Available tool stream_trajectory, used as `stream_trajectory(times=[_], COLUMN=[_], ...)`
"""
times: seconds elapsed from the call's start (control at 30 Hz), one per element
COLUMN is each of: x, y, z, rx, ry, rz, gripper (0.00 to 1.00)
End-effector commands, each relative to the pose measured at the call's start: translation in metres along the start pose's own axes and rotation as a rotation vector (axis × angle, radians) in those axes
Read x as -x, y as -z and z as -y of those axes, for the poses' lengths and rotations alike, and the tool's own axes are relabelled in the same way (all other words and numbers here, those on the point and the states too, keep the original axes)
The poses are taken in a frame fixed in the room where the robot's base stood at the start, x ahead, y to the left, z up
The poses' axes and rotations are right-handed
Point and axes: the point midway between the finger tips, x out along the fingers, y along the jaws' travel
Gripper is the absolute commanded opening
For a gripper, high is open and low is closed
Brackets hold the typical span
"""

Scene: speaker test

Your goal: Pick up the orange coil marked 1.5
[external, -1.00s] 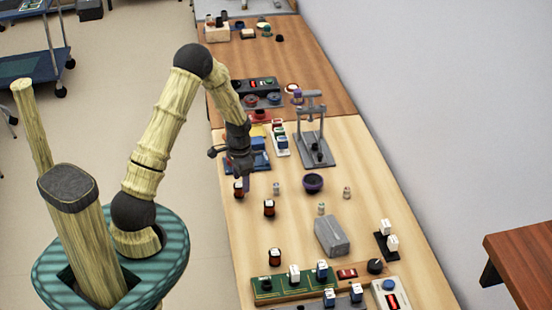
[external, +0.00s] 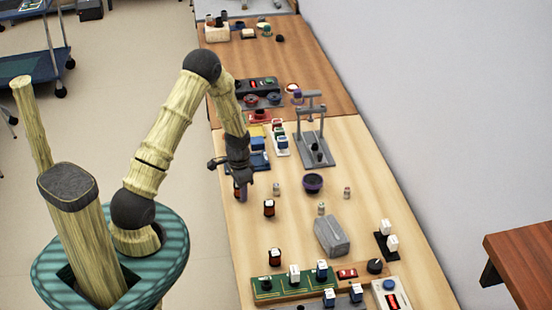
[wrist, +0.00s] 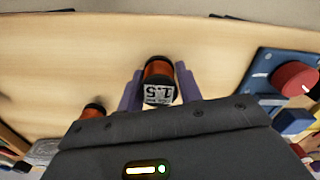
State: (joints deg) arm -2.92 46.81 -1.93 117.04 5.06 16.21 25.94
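The orange coil marked 1.5 (wrist: 160,70) stands on the wooden bench, its black top and white label visible in the wrist view. My gripper (wrist: 159,80) is open, with one purple finger on each side of the coil; a narrow gap seems to show beside it. In the external view my gripper (external: 241,192) is low at the bench's left edge and hides most of that coil. A second orange coil (wrist: 93,111) stands to the left in the wrist view, its label out of sight. It seems to be the nearer coil (external: 269,208) in the external view.
A blue device with a red knob (wrist: 294,78) is at the right in the wrist view. Another orange coil (external: 275,256) stands nearer the camera.

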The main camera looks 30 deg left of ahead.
Motion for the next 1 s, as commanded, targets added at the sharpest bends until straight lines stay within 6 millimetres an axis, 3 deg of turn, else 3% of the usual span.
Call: stream_trajectory(times=[0.03,0.13,0.53,1.0], x=[0.000,0.000,0.009,0.086], y=[0.000,0.000,0.001,0.001], z=[0.000,0.000,0.001,0.001], rx=[0.000,0.000,0.000,0.001], ry=[0.000,0.000,0.001,0.002], rz=[0.000,0.000,-0.002,-0.004], gripper=[0.25,0.08,0.08,0.08])
